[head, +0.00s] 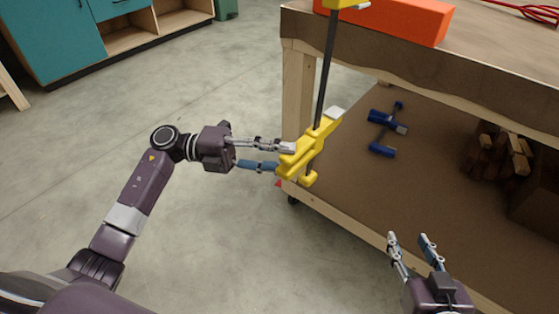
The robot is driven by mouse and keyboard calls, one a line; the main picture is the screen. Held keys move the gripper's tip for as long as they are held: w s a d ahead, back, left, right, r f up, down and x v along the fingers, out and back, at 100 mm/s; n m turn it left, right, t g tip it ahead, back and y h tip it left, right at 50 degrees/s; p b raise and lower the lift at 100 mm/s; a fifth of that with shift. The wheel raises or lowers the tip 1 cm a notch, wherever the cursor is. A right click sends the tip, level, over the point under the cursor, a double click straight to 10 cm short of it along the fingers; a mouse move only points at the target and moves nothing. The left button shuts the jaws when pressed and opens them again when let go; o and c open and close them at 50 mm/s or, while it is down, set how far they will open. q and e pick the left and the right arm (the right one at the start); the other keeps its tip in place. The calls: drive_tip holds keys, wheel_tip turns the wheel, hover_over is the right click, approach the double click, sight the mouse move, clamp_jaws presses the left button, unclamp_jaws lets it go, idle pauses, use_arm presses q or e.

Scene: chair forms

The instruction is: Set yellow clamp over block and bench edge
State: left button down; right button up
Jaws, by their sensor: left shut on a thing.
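The yellow clamp (308,146) has a long dark bar that stands nearly upright beside the bench's near left corner. Its upper yellow jaw (343,3) is at the top edge of the view, by the orange block, and is partly cut off. The orange block (400,17) lies on the bench top (480,43) near its edge. My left gripper (287,158) is shut on the clamp's lower yellow body, below the bench top. I cannot tell whether the upper jaw touches the block. My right gripper (408,238) is open and empty, in front of the bench's lower shelf.
The lower shelf (350,165) holds a blue clamp (384,130) and a stack of wood pieces (500,150). A red cable (525,10) lies on the bench top. A teal cabinet (50,40) stands at the back left. The floor left of the bench is clear.

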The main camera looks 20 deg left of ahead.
use_arm(q)
drive_tip(key=shift+w+d+r+b, duration=0.1)
drive_tip(key=shift+w+d+b, duration=0.15)
drive_tip(key=shift+w, duration=0.4)
drive_tip(key=shift+w+d+b, duration=0.2)
drive_tip(key=shift+w+b, duration=0.05)
drive_tip(key=shift+w, duration=0.35)
drive_tip(key=shift+w+d+r+b, duration=0.1)
drive_tip(key=shift+w+d+b, duration=0.15)
drive_tip(key=shift+w, duration=0.4)
use_arm(e)
wheel_tip(320, 180, up, 8)
drive_tip(key=w+a+t+y, duration=0.1)
drive_tip(key=w+t, duration=0.1)
drive_tip(key=t, duration=0.2)
drive_tip(key=shift+w+a+r, duration=0.2)
drive_tip(key=shift+a+r, duration=0.05)
drive_tip(key=shift+a, duration=0.15)
use_arm(q)
drive_tip(key=shift+f, duration=0.1)
